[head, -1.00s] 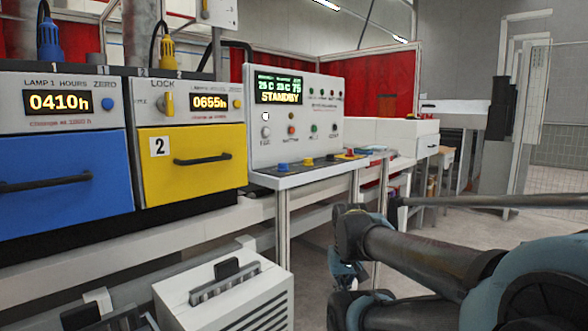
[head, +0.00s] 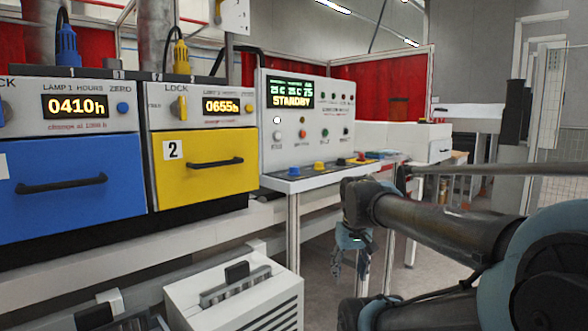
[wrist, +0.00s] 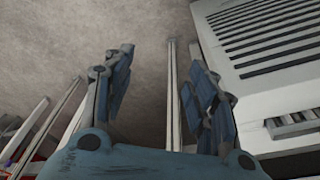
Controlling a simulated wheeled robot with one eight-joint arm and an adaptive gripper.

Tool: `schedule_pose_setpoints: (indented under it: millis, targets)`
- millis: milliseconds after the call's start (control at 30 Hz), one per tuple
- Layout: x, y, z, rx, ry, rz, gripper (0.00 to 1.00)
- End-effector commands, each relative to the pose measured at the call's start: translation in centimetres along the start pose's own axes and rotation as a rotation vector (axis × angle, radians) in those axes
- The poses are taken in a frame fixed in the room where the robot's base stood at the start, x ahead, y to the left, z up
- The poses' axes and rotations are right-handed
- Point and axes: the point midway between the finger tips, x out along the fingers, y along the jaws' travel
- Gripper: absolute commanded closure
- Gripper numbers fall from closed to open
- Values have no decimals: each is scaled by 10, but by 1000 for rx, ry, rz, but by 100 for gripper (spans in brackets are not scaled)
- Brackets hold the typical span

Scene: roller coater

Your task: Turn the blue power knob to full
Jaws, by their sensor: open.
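A small blue knob (head: 294,171) sits at the left end of a row of colored knobs on the front ledge of the white control panel (head: 266,135). I cannot read its setting or any label there. The panel's screen (head: 286,94) reads STANDBY. My gripper (wrist: 160,60) is open and empty in the wrist view, its two blue-grey fingers apart over the floor. In the head view it hangs below the ledge, to the right of and apart from the blue knob, partly hidden by my arm.
A yellow knob (head: 319,166) stands just right of the blue one. A blue drawer (head: 60,160) and a yellow drawer (head: 205,180) are at left. A white slotted box (head: 235,300) stands below; its vents show in the wrist view (wrist: 265,40). Open floor lies behind my arm.

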Motion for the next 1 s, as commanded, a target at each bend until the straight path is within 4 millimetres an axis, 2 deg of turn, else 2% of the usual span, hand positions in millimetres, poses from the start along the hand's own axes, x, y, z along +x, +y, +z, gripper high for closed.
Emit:
schedule_pose_setpoints:
  millis: [33, 100, 500, 700, 1000]
  targets:
    - [-17, -1, -16, -19, -5, -2, 48]
    - [-39, -2, -35, -46, -13, -4, 48]
    - [-151, -15, -148, -196, -53, -18, 48]
    - [-199, -25, -203, -272, -74, -26, 48]
    - [-260, -45, -281, -385, -104, -38, 48]
